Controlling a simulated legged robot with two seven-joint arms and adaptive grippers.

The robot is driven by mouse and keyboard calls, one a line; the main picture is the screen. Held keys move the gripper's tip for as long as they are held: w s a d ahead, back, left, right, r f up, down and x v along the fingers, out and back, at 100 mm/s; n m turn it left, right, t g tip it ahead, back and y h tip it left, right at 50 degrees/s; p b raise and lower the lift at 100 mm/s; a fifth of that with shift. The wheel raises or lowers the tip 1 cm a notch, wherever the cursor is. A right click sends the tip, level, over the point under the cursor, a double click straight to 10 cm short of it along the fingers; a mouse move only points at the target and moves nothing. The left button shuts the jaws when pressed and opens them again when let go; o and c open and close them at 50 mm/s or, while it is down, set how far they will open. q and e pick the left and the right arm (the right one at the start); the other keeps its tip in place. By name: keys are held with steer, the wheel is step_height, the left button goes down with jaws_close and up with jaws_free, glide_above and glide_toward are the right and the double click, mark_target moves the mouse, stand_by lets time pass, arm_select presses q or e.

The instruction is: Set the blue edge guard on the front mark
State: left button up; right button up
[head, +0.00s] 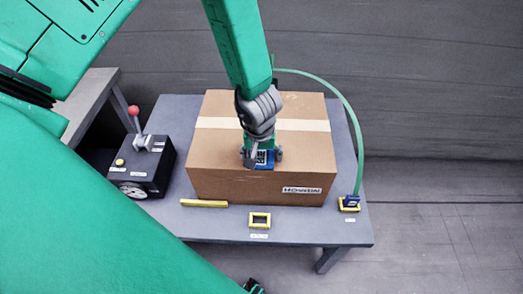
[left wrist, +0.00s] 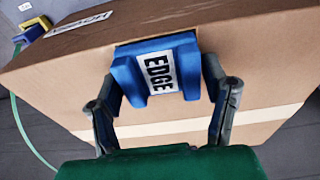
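The blue edge guard (head: 264,163) is at the top front edge of the brown box. Its white label reads EDGE in the left wrist view (left wrist: 159,72). My left gripper (head: 262,156) reaches down from above, with one finger on each side of the guard. I cannot tell whether the guard rests on the box. No front mark shows clearly on the box; the gripper and guard hide part of that edge.
The box (head: 220,178) stands on a grey table (head: 310,228). An empty yellow frame (head: 260,219) and a yellow bar (head: 203,203) lie before it. At right, a blue piece (head: 352,201) with a green strap (head: 352,115) sits in another yellow frame. A lever unit (head: 145,170) stands left.

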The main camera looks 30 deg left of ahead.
arm_select(q)
steer(key=shift+o, duration=0.3)
steer(key=shift+r, duration=0.1)
step_height(320, 180, up, 12)
steer(key=s, duration=0.1)
steer(key=shift+s+d+f, duration=0.25)
steer(key=shift+d, duration=0.05)
steer(key=shift+d, duration=0.1)
stand_by(0.3)
